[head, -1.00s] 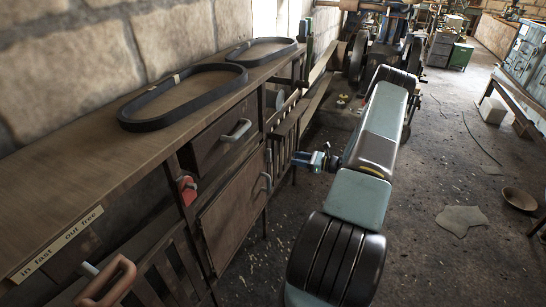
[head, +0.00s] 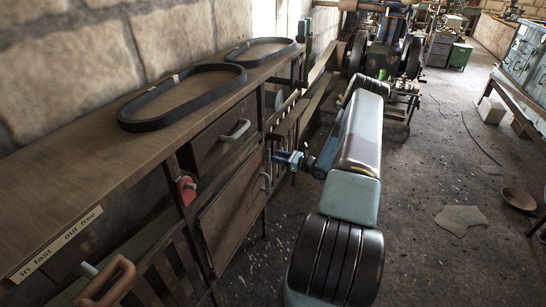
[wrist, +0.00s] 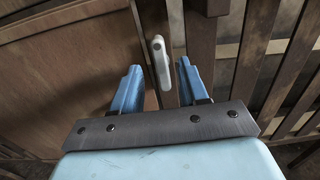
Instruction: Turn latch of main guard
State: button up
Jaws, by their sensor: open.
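My gripper (head: 284,158) is open. It points left at the bench front, close to the right edge of a wooden door (head: 232,215). In the wrist view the two blue fingers of my gripper (wrist: 159,70) stand apart, with a pale grey upright handle (wrist: 161,60) in line with the gap between them. This seems to be the grey handle (head: 266,182) at the door's right edge. Whether the fingers reach around it, I cannot tell; no contact shows. A slatted wooden guard (wrist: 252,50) is right of the handle. Which part is the main guard's latch is not clear.
Two black belts (head: 180,97) lie on the bench top (head: 75,180). A drawer (head: 218,142) with a grey handle is above the door. A red latch-like part (head: 188,189) and an orange handle (head: 108,284) are further left. The floor on the right is mostly free.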

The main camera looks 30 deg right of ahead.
aim_at(267, 155)
jog(key=shift+x, duration=1.3)
grip_shut()
